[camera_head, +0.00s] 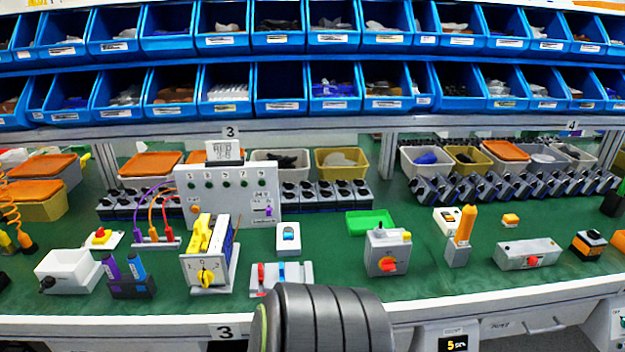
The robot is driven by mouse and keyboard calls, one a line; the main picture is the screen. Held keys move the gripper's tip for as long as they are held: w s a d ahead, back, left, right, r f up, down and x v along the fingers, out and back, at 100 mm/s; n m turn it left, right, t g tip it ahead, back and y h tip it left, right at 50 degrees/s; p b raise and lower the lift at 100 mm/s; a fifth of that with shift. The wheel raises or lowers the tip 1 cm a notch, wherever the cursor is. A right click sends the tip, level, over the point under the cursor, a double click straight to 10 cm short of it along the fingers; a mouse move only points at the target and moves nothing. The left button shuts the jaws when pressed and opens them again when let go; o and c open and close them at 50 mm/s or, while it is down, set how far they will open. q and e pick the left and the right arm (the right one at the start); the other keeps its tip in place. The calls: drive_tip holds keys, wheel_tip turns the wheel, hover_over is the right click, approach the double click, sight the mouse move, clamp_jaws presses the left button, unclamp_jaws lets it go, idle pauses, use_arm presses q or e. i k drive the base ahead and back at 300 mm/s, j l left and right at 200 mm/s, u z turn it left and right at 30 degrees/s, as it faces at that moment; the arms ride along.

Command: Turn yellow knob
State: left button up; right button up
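The yellow knob (206,278) sits on the front face of a grey box-shaped switch unit (190,270). Small dark markings, seemingly a 0 and a 2, show around the knob. The knob's pointer seems roughly upright, but it is too small to be sure. A taller yellow part (199,233) stands on top of the same unit. Neither of my grippers shows. A dark ribbed part, probably one of my arm links, rises from the bottom edge, to the right of the unit, and does not cover the knob.
A unit with red and blue parts (282,276) stands right of the knob's unit. Left are a holder with purple and blue plugs (128,275) and a white box (68,271). A box with a red knob (388,252) stands further right. Green bench surface (335,255) lies bare between them.

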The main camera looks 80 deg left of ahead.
sight(204, 276)
drive_tip(key=i+j+u, duration=0.1)
drive_tip(key=u, duration=1.2)
